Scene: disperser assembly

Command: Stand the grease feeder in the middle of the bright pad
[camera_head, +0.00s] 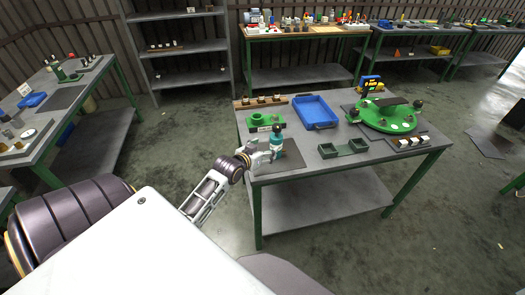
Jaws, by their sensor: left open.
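A teal bottle-like item with a dark top, which looks like the grease feeder (276,142), stands upright near the front left of the green-legged table. A dark grey mat (292,163) lies flat beneath it. I cannot pick out a clearly bright pad; this mat is darker than the table top. My left gripper (264,153) is open at the left side of the feeder, with its fingers close to the feeder's lower part. Whether they touch it is too small to tell. My right gripper is not in view.
A green fixture (258,119) stands just behind the feeder. A blue tray (315,112) and a dark green two-part holder (343,149) lie to the right. A large green round assembly (390,116) fills the table's right side. The table's front edge is close to my gripper.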

